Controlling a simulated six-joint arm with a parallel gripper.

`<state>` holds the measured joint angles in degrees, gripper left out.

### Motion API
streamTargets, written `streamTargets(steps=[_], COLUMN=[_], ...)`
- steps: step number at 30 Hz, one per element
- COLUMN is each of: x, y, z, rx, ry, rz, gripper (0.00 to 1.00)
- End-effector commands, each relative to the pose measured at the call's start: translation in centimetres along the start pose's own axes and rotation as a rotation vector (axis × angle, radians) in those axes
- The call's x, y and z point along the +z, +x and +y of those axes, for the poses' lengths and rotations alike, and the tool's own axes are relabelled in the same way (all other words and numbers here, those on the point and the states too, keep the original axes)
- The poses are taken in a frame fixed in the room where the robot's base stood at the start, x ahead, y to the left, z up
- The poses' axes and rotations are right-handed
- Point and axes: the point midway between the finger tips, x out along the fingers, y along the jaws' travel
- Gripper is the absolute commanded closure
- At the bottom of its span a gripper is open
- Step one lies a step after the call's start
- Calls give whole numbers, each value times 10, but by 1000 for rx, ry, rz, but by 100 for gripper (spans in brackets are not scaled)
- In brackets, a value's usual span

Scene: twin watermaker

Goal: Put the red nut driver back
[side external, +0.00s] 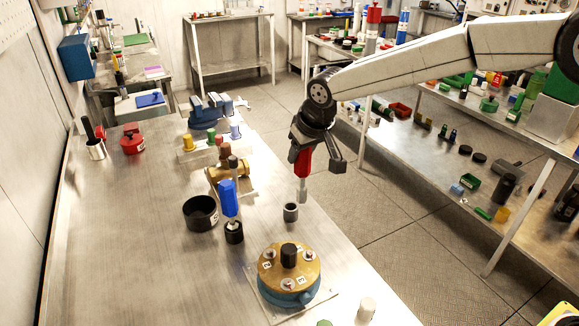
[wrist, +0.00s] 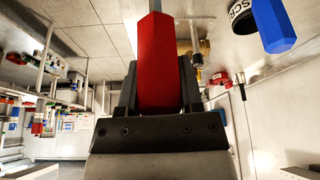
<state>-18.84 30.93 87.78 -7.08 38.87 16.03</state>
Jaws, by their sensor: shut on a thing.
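My gripper (side external: 306,150) is shut on the red nut driver (side external: 302,162). The driver hangs upright, with its pale shaft pointing down. In the wrist view its red handle (wrist: 158,65) sits between the two dark fingers. Below the shaft, a small grey open-topped holder (side external: 290,213) stands on the bench. The shaft tip appears just above and slightly right of this holder, apart from it as far as I can see. A blue-handled driver (side external: 228,197) stands upright in a black holder (side external: 234,234) to the left; its handle (wrist: 272,24) also shows in the wrist view.
A black cup (side external: 200,213) stands left of the blue driver. A round brass-topped, blue-based unit (side external: 289,271) sits in front on the bench (side external: 130,260). A brass fitting (side external: 230,172) and blue vise (side external: 208,113) stand behind. The bench's left part is mostly clear.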

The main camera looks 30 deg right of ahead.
Motion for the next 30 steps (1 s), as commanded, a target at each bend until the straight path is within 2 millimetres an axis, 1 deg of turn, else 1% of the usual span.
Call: streamTargets(steps=[1,3,9,13,20,23,25,30], x=[-2,-5,-12,-14,-15,-15,-17,-8], y=[8,17,39,45,47,51,56,74], z=[0,-1,-3,-4,-4,-4,-4,-4], rx=[1,1,0,0,0,0,0,0], ry=[0,0,1,1,1,0,1,1], rz=[-1,-1,1,2,2,1,1,-1], gripper=[100,100,100,100,100,100,100,100])
